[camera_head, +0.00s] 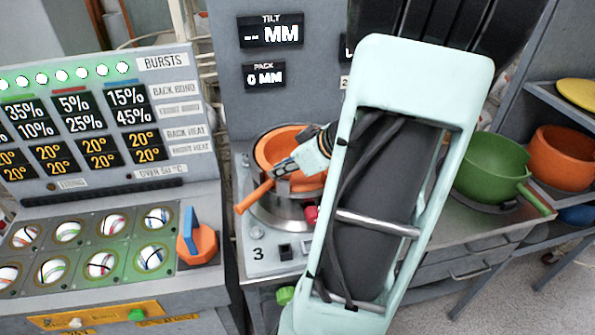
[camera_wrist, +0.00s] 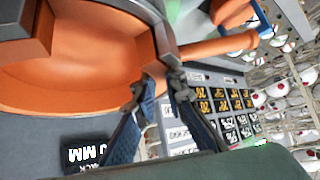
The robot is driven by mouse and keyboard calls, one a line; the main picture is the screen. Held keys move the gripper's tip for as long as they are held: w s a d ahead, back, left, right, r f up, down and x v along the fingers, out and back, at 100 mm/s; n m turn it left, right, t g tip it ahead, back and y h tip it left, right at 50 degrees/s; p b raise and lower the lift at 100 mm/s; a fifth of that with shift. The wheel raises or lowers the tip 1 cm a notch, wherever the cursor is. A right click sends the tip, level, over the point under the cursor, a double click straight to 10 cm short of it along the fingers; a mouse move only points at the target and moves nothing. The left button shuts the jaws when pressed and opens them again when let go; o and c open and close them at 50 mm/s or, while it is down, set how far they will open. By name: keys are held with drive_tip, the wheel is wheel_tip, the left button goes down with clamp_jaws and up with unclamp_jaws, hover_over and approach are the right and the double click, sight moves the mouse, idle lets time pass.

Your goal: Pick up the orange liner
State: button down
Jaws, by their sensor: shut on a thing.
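The orange liner (camera_head: 268,148) is a bowl with a straight handle pointing down and left. It is in or just above the round metal seat (camera_head: 270,218) of the press; I cannot tell whether it is clear of the seat. My gripper (camera_head: 286,166) reaches in from the right and is shut on the liner's rim. In the wrist view the liner (camera_wrist: 90,75) fills the upper left, tilted by the camera, and my gripper (camera_wrist: 157,86) has its two fingertips at its rim. My arm hides the right part of the press in the head view.
A green bowl (camera_head: 490,165) with a handle stands on the metal bench at right. Another orange bowl (camera_head: 562,158) is on the shelf behind. A panel with displays (camera_head: 75,125) and a tray of balls (camera_head: 85,250) is at left, with an orange knob (camera_head: 200,245).

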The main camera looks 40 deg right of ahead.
drive_tip(key=shift+r, duration=0.1)
wheel_tip(320, 180, up, 18)
drive_tip(key=shift+b, duration=0.4)
idle(0.5)
idle(0.4)
